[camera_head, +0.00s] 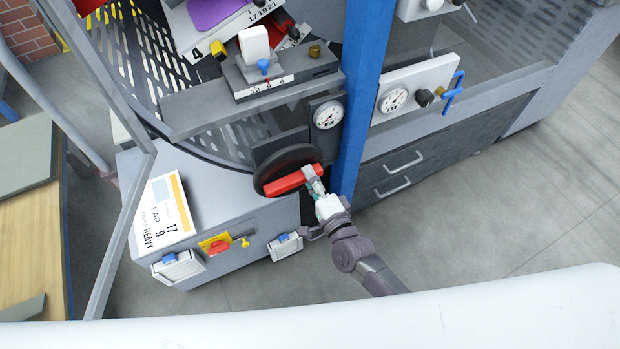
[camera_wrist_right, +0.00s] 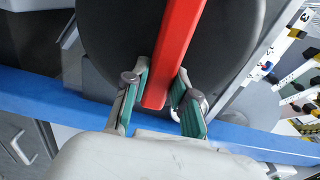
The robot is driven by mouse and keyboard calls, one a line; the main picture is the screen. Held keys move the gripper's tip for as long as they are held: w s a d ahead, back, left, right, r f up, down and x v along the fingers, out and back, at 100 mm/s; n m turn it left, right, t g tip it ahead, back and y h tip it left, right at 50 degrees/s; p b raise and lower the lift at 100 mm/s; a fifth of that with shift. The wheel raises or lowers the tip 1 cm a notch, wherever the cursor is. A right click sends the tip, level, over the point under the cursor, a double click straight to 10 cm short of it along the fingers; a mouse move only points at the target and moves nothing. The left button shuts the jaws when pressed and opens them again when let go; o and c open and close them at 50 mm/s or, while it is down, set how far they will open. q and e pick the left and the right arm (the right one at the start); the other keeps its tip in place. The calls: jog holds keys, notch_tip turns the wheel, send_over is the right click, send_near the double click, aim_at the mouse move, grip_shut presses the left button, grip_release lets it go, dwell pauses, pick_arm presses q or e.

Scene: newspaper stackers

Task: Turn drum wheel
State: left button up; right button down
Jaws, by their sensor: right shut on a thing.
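The drum wheel (camera_head: 281,161) is a dark round disc with a red bar (camera_head: 288,181) across its face, on the machine left of the blue post. In the right wrist view the dark disc (camera_wrist_right: 118,40) fills the top, and the red bar (camera_wrist_right: 174,55) runs down between my fingers. My right gripper (camera_head: 313,178) is shut on the right end of the red bar. In the right wrist view its green-padded fingers (camera_wrist_right: 160,98) lie on both sides of the bar's end. My left gripper is not in view.
A blue post (camera_head: 362,100) stands just right of the wheel. A round gauge (camera_head: 328,115) sits above it. A grey cabinet (camera_head: 220,218) with a printed card (camera_head: 163,212), a red switch and small boxes is below left. A drawer front (camera_head: 440,145) is at right. Open floor (camera_head: 500,230) lies right.

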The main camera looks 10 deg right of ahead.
jog(key=shift+f, duration=0.2)
jog(key=shift+s, duration=0.1)
jog(key=c, duration=0.9)
grip_release()
jog(key=shift+r, duration=0.1)
jog(key=v, duration=1.2)
jog(key=shift+d, duration=0.1)
